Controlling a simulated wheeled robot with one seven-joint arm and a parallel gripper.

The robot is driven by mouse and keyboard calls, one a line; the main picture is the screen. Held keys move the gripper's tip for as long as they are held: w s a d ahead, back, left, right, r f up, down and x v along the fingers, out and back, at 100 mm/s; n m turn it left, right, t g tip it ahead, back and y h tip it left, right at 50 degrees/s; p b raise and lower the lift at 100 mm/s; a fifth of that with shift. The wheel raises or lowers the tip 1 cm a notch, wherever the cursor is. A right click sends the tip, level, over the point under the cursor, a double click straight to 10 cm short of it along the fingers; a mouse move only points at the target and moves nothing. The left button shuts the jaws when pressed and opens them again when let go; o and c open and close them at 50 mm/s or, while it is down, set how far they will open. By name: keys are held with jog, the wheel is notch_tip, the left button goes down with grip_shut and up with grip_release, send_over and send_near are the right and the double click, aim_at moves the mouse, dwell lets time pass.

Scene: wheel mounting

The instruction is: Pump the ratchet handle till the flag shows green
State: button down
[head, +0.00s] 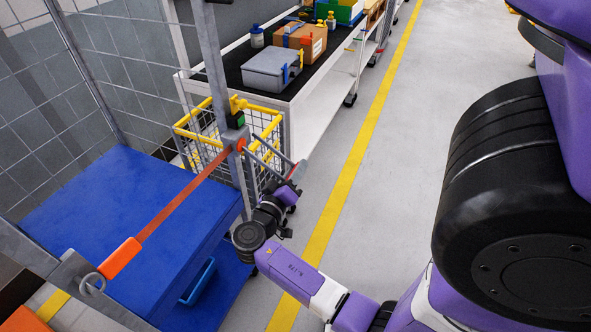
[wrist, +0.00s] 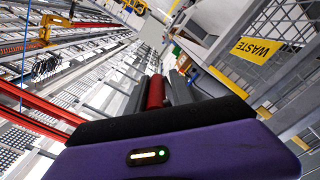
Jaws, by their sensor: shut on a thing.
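The ratchet (head: 240,142) sits on the grey post of a wheeled cage. Its grey handle (head: 268,152) slopes down to the right, with a reddish grip at its end. My gripper (head: 293,183) is shut on the handle's end. In the wrist view the red grip (wrist: 156,92) and a grey bar (wrist: 180,88) rise from behind my dark finger, which hides the contact. A small green patch (head: 237,119) shows on the dark box above the ratchet, likely the flag. An orange strap (head: 185,197) runs straight from the ratchet to an orange sleeve at lower left.
A yellow-rimmed wire basket (head: 190,122) stands behind the post. A white bench (head: 315,100) with a grey case (head: 270,70) is beyond. Grey floor with a yellow line (head: 350,170) is clear at right.

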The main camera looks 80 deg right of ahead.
jog(key=c, duration=1.3)
grip_release()
jog(key=v, duration=0.8)
jog(key=shift+b, duration=0.4)
jog(key=shift+d, duration=0.1)
